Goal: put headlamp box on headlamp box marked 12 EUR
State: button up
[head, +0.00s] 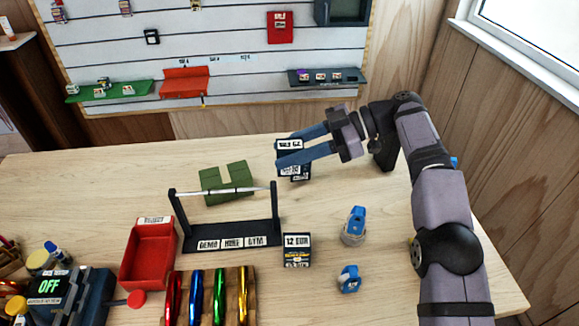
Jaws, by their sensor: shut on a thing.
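My gripper (288,151) is at the back of the table, right of centre, with its blue fingers shut on a dark headlamp box (291,145). The box has white labels, and a finger covers part of its front. I cannot tell clearly whether it touches the table. The headlamp box marked 12 EUR (297,251) stands nearer the front, below the held box in the picture and apart from it. It is dark, with a white label near its top and another low on its front.
A black stand with a bar (230,238) is just left of the marked box. A green holder (226,182) is behind it. A red bin (149,254) and coloured tubes (219,297) lie left and front. Blue-topped items (354,226) (348,279) stand to the right.

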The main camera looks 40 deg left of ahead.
aim_at(289, 144)
jog(key=shift+r+p, duration=0.75)
jog(key=shift+r, duration=1.1)
